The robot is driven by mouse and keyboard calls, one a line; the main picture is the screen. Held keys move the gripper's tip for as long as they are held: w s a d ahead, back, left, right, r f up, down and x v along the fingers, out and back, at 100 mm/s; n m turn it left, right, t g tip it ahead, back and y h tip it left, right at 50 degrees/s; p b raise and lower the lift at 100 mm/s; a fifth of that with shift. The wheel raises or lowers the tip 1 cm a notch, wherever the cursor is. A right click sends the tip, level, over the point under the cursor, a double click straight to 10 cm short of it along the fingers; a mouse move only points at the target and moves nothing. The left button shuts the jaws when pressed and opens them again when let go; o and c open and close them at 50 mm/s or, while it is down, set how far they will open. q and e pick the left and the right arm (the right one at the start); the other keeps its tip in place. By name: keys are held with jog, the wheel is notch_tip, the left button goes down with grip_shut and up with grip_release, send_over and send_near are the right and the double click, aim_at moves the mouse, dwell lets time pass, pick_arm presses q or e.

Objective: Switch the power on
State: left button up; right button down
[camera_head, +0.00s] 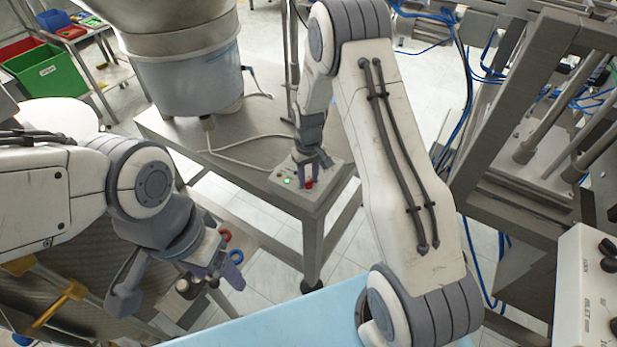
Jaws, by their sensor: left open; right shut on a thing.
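A small grey control box (279,173) sits on the corner of the grey metal table, in the middle of the view. It carries a bright green light or button (287,182) and a red switch (309,183). My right gripper (308,176) reaches down from above onto the box and is shut on the red switch. Its fingers partly hide the switch, so its position is not clear. My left gripper (180,288) is open at the lower left, well away from the box.
A large round feeder bowl (190,75) stands on the table (245,122), with a pale cable running to the box. Blue and red rings show by my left gripper. A metal frame with blue hoses (520,180) fills the right. Green and red bins (45,70) stand far left.

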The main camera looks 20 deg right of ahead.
aim_at(309, 181)
jog(key=shift+w, duration=0.1)
jog(key=c, duration=0.5)
grip_release()
jog(key=shift+r, duration=0.15)
notch_tip(309, 181, up, 10)
jog(key=shift+r+b, duration=0.15)
jog(key=shift+b, duration=0.3)
